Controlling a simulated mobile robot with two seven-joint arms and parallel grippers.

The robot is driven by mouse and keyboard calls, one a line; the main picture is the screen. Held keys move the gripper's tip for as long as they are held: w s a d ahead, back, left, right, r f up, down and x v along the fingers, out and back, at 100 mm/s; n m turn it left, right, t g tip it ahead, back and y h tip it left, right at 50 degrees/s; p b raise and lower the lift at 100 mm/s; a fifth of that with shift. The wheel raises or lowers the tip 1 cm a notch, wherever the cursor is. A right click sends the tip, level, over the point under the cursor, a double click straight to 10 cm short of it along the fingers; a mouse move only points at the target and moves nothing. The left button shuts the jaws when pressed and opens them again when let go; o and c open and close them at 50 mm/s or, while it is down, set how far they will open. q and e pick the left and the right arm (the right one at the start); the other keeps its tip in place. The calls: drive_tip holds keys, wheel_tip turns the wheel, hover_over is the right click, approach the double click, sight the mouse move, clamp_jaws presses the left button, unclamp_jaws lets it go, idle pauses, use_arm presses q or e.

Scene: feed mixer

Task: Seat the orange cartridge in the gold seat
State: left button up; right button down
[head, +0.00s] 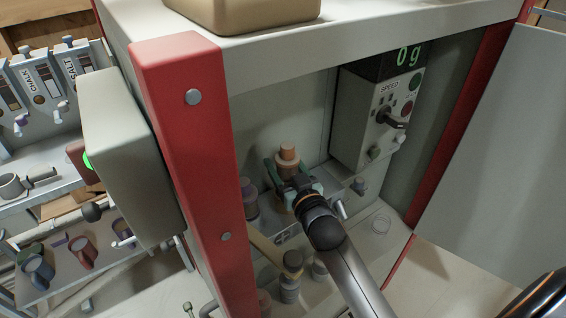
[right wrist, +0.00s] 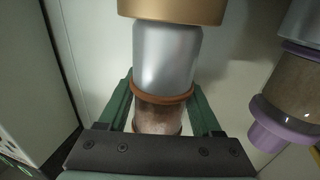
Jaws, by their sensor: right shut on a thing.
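The orange cartridge (head: 288,155) is upright inside the machine's recess in the head view. My right gripper (head: 287,180) is shut around it with green fingers. In the right wrist view the cartridge (right wrist: 163,118) shows orange rings and a brownish clear section between the fingers of the gripper (right wrist: 165,110). A silver cylinder (right wrist: 166,55) lies in line with it and meets a gold collar (right wrist: 170,8), which looks like the gold seat. I cannot tell how deep the cylinder goes into the collar.
A purple-ended cartridge (right wrist: 275,125) stands close beside mine; it also shows in the head view (head: 248,190). A grey control box (head: 375,120) reading 0 g is at the right. A red post (head: 190,130) borders the recess. A yellow-topped piece (head: 292,259) stands below.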

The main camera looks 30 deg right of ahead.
drive_tip(key=shift+f+b, duration=0.3)
drive_tip(key=shift+f, duration=0.15)
idle(1.0)
drive_tip(key=shift+p, duration=0.75)
idle(0.5)
drive_tip(key=shift+f+b, duration=0.55)
drive_tip(key=shift+f, duration=0.3)
drive_tip(key=shift+f+b, duration=0.55)
drive_tip(key=shift+f, duration=0.4)
idle(0.3)
unclamp_jaws()
